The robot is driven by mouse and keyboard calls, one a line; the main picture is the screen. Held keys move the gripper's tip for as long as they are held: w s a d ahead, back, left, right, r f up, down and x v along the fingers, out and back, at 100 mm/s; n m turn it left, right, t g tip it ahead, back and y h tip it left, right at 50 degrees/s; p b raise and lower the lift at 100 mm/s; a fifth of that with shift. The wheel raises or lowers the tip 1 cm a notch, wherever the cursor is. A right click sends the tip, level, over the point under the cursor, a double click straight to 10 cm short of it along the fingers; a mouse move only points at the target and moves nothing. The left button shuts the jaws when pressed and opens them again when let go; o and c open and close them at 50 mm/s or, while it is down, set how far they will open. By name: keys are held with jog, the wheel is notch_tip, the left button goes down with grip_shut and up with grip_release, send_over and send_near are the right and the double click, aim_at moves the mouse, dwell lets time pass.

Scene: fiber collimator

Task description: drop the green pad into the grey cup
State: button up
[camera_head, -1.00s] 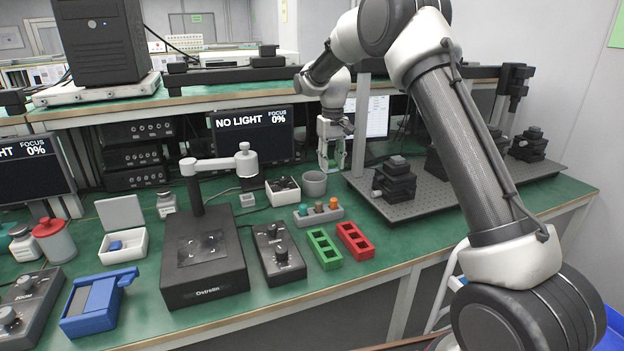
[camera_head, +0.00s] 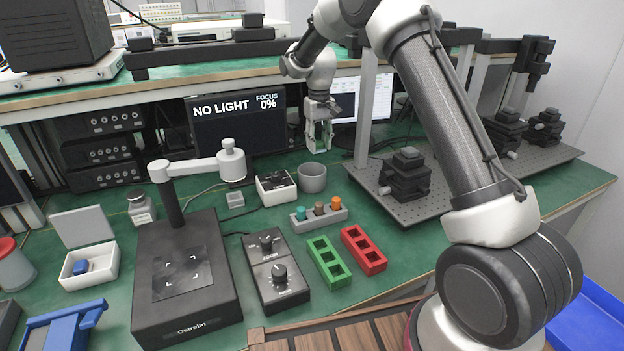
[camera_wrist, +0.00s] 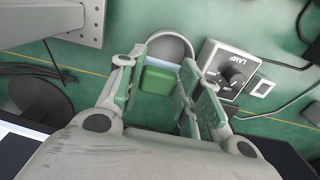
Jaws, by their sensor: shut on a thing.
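The grey cup (camera_head: 312,178) stands upright on the green bench, beside the lamp control box. My gripper (camera_head: 318,143) is above the bench and appears just above and beyond the cup in the head view. In the wrist view, the green pad (camera_wrist: 157,79) sits between the fingers of my gripper (camera_wrist: 160,88), which is shut on it. The cup's rim (camera_wrist: 187,44) shows behind the pad there, partly hidden by the pad and a finger. The cup's inside is mostly hidden.
The lamp box (camera_head: 276,187) stands left of the cup. A grey holder with coloured pegs (camera_head: 319,214) is in front. A black breadboard (camera_head: 408,210) with stages lies to the right, with an upright post (camera_head: 366,110) close to my gripper. A monitor (camera_head: 238,121) stands behind left.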

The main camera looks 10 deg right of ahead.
jog(key=shift+f, duration=1.1)
jog(key=o, duration=1)
jog(key=shift+o, duration=0.2)
